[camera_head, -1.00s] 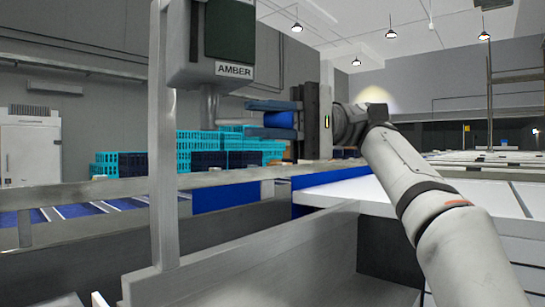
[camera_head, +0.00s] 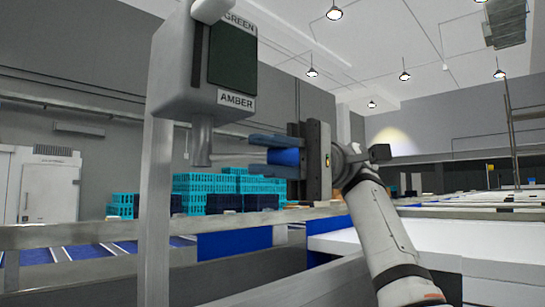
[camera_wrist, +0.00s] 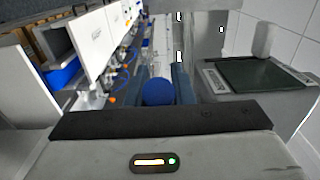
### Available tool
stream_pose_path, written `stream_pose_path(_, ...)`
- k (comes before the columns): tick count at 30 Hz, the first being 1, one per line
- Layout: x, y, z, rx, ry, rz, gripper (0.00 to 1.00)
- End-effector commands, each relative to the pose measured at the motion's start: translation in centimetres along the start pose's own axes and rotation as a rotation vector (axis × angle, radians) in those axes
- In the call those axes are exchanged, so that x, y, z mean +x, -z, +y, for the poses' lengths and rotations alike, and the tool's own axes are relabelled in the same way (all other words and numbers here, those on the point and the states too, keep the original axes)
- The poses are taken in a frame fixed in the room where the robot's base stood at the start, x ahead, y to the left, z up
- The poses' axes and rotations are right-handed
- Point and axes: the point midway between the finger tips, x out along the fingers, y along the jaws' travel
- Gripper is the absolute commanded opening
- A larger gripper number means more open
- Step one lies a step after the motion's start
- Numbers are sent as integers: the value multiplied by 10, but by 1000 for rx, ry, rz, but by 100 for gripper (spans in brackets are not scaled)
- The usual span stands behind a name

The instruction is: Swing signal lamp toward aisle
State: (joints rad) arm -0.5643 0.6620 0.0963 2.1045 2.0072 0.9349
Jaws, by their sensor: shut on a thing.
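The signal lamp (camera_head: 172,70) is a grey box with a dark green panel and labels reading GREEN and AMBER. It is at the upper left of the head view, with a grey stub below it. In the wrist view the lamp (camera_wrist: 255,100) is at the right, panel showing. My gripper (camera_head: 250,153) is right of and below the lamp, its two blue fingers pointing left. In the wrist view my gripper (camera_wrist: 160,76) is shut on a blue ball (camera_wrist: 158,92) between its fingers. Whether the ball joins the lamp cannot be seen.
A grey upright post (camera_head: 157,215) stands below the lamp. Turquoise and dark blue crates (camera_head: 215,187) are stacked behind. A grey rail (camera_head: 80,235) crosses the view, with a blue conveyor (camera_head: 30,252) behind it. A white surface (camera_head: 440,237) lies at the right.

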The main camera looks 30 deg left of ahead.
Motion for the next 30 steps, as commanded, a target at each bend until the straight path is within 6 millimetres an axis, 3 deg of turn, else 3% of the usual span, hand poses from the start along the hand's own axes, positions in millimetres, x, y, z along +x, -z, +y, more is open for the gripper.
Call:
stream_pose_path(16, 7, 2, 4, 4, -4, -28, 0)
stream_pose_path(17, 7, 2, 4, 4, -4, -29, 22)
stream_pose_path(18, 8, 2, 5, 4, -5, -29, 25)
stream_pose_path(24, 8, 1, 3, 3, -3, -29, 42)
stream_pose_path(30, 8, 1, 2, 3, -2, -29, 43)
